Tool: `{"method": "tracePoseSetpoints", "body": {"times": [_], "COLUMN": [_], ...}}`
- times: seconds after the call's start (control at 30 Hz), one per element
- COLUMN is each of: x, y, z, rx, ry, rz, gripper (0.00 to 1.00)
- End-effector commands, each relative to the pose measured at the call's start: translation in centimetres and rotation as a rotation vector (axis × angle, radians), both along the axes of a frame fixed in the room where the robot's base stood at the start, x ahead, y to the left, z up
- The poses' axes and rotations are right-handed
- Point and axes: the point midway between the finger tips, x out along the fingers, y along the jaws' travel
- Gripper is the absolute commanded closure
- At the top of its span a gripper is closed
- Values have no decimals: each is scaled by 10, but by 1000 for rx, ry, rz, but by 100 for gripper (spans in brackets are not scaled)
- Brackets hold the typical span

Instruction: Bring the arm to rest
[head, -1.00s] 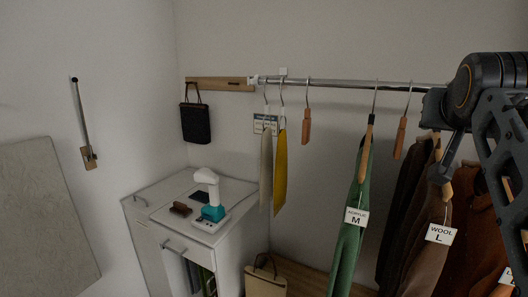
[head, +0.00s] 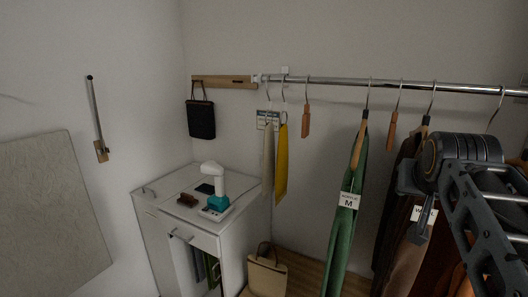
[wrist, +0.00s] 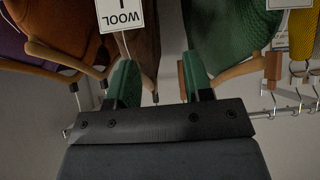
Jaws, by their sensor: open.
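My gripper (wrist: 160,82) shows in the wrist view with its two dark, green-padded fingers spread apart. Nothing is held between them; hanging garments and wooden hangers show beyond, and I cannot tell how near they are. In the head view my arm (head: 462,190) is bent at the right side, in front of the garments at the right end of the rail. The gripper itself cannot be made out clearly there.
A metal rail (head: 400,84) carries a green garment (head: 342,240), a yellow one (head: 281,165) and several hangers. A white cabinet (head: 190,240) with a teal and white device (head: 216,190) stands left. A beige bag (head: 266,275) sits beside it. Space before the left wall looks free.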

Motion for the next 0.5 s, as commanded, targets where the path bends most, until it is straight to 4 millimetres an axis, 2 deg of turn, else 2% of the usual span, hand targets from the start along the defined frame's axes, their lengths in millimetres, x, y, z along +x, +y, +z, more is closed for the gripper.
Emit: {"method": "tracePoseSetpoints", "body": {"times": [0.03,0.17,0.3,0.4,0.5], "x": [-2,-12,-38,-60,-80], "y": [8,34,73,97,115], "z": [-21,-83,-159,-202,-232], "rx": [17,64,113,133,142], "ry": [40,163,319,412,479], "rz": [20,84,180,242,296], "gripper": [54,54,54,54,54]}}
